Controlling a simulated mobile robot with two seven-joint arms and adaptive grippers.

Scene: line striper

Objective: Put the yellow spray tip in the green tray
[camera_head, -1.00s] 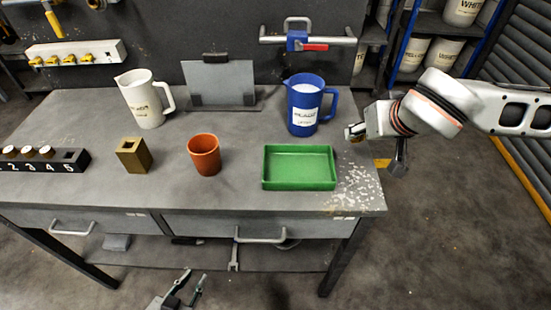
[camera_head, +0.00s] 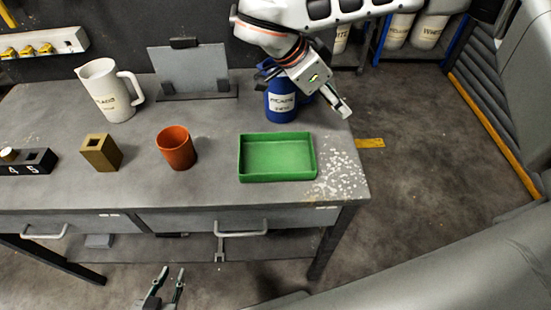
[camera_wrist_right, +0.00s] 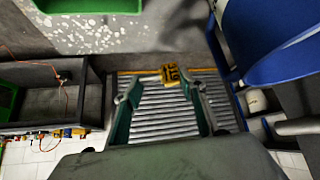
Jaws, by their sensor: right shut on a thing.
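The green tray (camera_head: 277,178) lies empty near the table's right end; part of its rim shows at the top left of the right wrist view (camera_wrist_right: 90,6). The tip is too small to make out in the head view. My left gripper (camera_head: 167,285) is low in front of the table, open and empty.
The blue pitcher (camera_head: 281,104) is partly hidden by my right arm. An orange cup (camera_head: 176,150), a brass-coloured block with a hole (camera_head: 101,154), a white pitcher (camera_head: 105,93) and a black numbered rack (camera_head: 25,163) stand to the left. The speckled table corner is bare.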

